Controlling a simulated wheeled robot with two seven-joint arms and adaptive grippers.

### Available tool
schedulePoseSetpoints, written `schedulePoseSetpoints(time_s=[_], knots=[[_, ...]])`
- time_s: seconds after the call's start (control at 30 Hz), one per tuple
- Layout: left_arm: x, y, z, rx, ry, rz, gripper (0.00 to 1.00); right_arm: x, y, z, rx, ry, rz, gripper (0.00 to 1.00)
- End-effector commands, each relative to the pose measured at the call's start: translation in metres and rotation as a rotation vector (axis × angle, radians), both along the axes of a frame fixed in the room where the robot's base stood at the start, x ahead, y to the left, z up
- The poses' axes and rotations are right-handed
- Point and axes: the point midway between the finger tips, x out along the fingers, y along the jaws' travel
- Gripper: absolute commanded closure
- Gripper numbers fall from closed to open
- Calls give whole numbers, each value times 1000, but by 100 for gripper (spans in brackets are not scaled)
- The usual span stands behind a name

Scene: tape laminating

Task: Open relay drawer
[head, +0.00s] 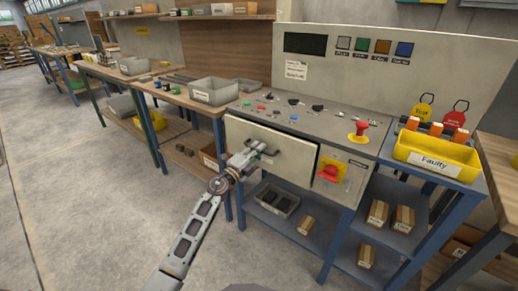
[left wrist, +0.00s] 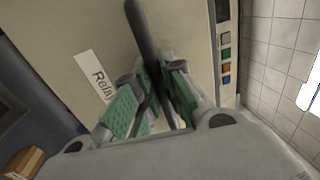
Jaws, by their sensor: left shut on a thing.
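The relay drawer (head: 285,157) is a beige front panel under the control desk, and a thin dark gap shows along its top edge. In the left wrist view its front carries a white label reading "Rela" (left wrist: 94,75), the rest hidden by a finger. My left gripper (head: 262,149) is at the drawer's handle. In the left wrist view the green-padded fingers (left wrist: 152,98) are shut on the dark bar handle (left wrist: 146,35), one finger on each side. My right gripper is in neither view.
The control desk (head: 300,116) has buttons, knobs and a red emergency stop (head: 358,131). A red rotary switch (head: 329,173) is right of the drawer. A yellow "Faulty" bin (head: 437,154) stands at the right. The lower shelf holds a dark tray (head: 278,201) and boxes. The floor at left is clear.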

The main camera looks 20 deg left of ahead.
Motion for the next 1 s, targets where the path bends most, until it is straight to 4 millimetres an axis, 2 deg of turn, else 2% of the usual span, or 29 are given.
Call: schedulePoseSetpoints(time_s=[0.27,0.47,1.0], knots=[[-28,11,-1,2,4,1,100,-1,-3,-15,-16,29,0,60],[-56,20,-1,2,6,0,100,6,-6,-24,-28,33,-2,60],[-131,48,-2,2,5,1,100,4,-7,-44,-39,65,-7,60]])
